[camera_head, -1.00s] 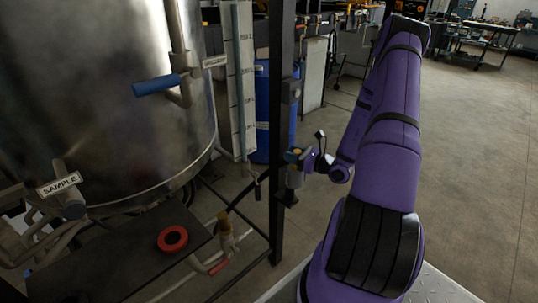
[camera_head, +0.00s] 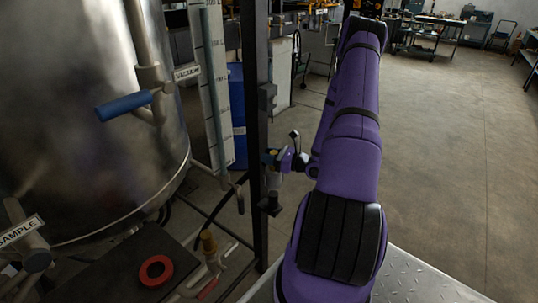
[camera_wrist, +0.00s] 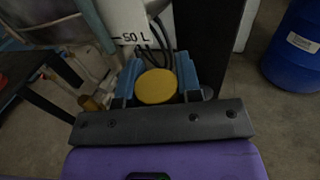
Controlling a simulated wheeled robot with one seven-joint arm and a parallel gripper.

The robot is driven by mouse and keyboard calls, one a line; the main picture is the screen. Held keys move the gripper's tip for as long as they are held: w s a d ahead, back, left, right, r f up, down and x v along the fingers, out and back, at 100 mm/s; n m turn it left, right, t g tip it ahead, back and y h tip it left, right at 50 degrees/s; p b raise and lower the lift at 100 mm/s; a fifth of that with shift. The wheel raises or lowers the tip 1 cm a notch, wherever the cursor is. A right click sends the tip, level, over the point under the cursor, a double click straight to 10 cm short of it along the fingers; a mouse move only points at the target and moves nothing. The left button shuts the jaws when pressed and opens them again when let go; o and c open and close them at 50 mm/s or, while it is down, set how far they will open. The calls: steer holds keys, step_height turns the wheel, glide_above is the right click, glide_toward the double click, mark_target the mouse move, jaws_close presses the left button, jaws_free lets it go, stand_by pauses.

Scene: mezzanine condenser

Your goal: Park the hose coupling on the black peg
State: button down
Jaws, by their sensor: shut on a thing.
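The hose coupling shows in the wrist view as a round yellow end (camera_wrist: 155,88) between the blue fingers of my gripper (camera_wrist: 157,72). My gripper is shut on it. In the head view my gripper (camera_head: 274,158) is small and sits beside the black upright post; the grey body of the coupling (camera_head: 273,181) seems to hang below it. A small black fitting (camera_head: 270,205) sticks out from the post just under the coupling, and may be the black peg. I cannot tell whether coupling and fitting touch.
The black post (camera_head: 254,130) stands close beside my gripper, with another bracket (camera_head: 267,97) higher up. A steel tank (camera_head: 85,110) with a blue-handled valve (camera_head: 124,106) and a black table with a red ring (camera_head: 155,270) are at left. A blue drum (camera_head: 236,110) stands behind. Open floor lies right.

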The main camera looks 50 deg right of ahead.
mark_target(269, 167)
steer(key=shift+f, duration=5.75)
steer(key=c, duration=0.7)
jaws_free()
steer(key=shift+s, duration=0.1)
steer(key=v, duration=1)
steer(key=shift+s+d, duration=0.1)
steer(key=shift+s, duration=0.25)
